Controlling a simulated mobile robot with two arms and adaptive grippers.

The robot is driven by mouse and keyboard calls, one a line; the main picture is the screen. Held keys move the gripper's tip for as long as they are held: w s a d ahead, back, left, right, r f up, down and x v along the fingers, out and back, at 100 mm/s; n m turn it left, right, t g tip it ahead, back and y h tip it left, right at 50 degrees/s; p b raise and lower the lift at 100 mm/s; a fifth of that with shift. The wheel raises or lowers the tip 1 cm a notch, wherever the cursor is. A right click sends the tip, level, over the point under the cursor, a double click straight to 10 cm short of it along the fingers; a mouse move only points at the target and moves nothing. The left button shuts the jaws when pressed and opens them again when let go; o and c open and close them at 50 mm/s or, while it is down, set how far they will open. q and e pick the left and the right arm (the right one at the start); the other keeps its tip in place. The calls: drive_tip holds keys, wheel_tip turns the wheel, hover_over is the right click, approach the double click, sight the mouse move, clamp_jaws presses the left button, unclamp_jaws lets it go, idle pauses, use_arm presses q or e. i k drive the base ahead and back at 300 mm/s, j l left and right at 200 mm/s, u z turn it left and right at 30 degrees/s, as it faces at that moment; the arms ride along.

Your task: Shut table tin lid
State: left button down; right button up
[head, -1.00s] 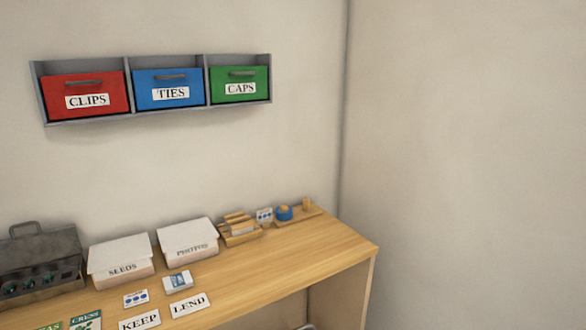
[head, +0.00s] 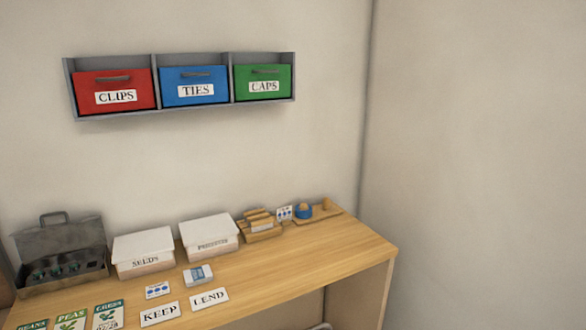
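A dark grey metal tin (head: 62,276) stands at the left end of the wooden table in the head view. Its lid (head: 58,237) is raised at the back, with a handle (head: 54,217) on top. Several small dark green items show in the tin's open front part. Neither of my grippers can be made out in this view.
The table (head: 315,255) also holds a SEEDS box (head: 144,262), a second lidded white box (head: 210,244), a wooden rack (head: 261,228) and a blue roll (head: 304,211). Seed packets (head: 72,320) and KEEP (head: 160,313) and LEND (head: 209,298) cards lie in front. Drawers (head: 194,86) hang above.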

sight(38, 242)
drive_tip(key=u, duration=1.5)
